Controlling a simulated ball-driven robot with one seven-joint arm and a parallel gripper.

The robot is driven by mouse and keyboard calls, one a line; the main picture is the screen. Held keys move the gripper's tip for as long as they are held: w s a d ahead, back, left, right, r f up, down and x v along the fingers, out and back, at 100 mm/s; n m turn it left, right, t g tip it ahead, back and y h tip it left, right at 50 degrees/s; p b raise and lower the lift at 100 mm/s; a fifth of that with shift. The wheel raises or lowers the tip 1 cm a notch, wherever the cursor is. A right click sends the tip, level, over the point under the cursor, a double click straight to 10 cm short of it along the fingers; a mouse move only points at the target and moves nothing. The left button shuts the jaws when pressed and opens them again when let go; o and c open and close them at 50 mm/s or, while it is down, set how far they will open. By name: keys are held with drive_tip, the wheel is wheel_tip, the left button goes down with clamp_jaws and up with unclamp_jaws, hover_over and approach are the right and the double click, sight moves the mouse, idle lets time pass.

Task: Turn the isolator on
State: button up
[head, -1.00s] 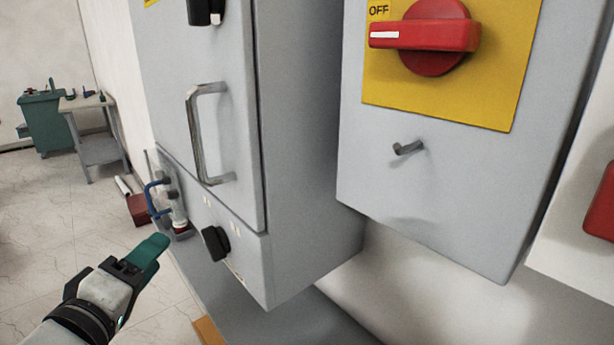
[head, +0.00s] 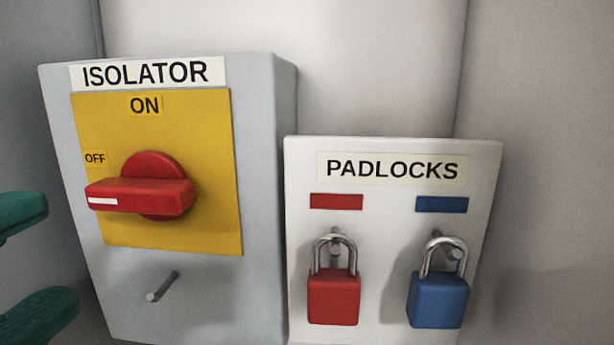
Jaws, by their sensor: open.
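The isolator box (head: 262,180) is a grey cabinet on the wall, with an ISOLATOR label at its top. Its yellow plate (head: 205,115) carries an ON mark at the top and an OFF mark at the left. The red rotary handle (head: 140,194) lies nearly level, its white-marked end pointing left, just below the OFF mark. My gripper (head: 25,262) is at the left edge, its two green fingers apart with nothing between them. It is left of the handle and not touching it. The rest of it is out of frame.
A bare metal peg (head: 162,287) sticks out of the box below the plate. To the right, a white PADLOCKS board (head: 390,235) holds a red padlock (head: 334,297) and a blue padlock (head: 438,300) on pegs. The wall above is clear.

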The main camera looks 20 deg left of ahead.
sight(129, 204)
drive_tip(key=p+x, duration=0.1)
drive_tip(key=x, duration=0.7)
drive_tip(key=shift+w+a, duration=0.15)
drive_tip(key=shift+w, duration=0.2)
clamp_jaws()
